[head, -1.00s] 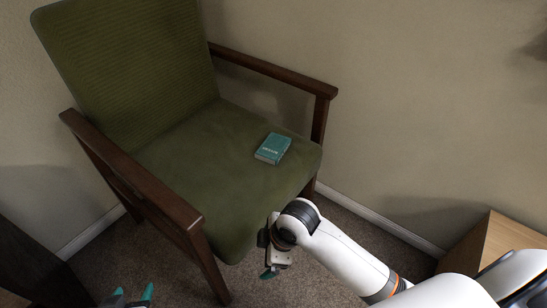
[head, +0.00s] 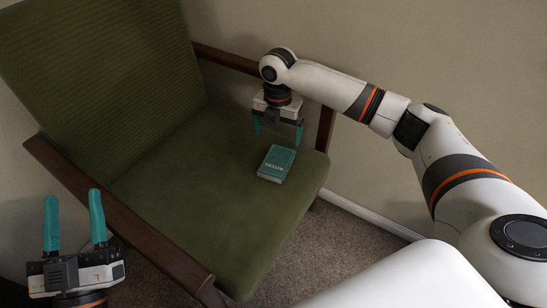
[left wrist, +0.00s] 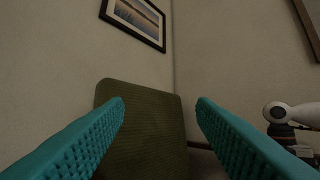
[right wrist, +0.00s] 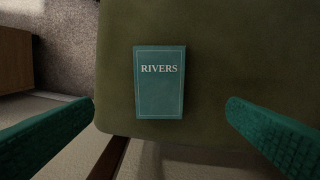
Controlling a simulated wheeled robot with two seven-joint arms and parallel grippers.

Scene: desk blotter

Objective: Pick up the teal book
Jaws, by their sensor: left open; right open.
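The teal book (head: 276,164) lies flat on the green chair seat, near its front right corner. In the right wrist view the book (right wrist: 160,88) shows its cover with the word RIVERS, seen from above between the two fingers. My right gripper (head: 278,131) is open and empty, pointing down above the seat, just behind the book in the head view. Its teal fingers (right wrist: 160,118) stand wide apart. My left gripper (head: 75,218) is open and empty, fingers up, at the lower left beside the chair's left armrest. Its fingers also show in the left wrist view (left wrist: 160,112).
The green chair (head: 160,190) has a wooden left armrest (head: 110,210) and a right armrest (head: 222,58) behind my right arm. The seat around the book is clear. A picture frame (left wrist: 136,20) hangs on the wall.

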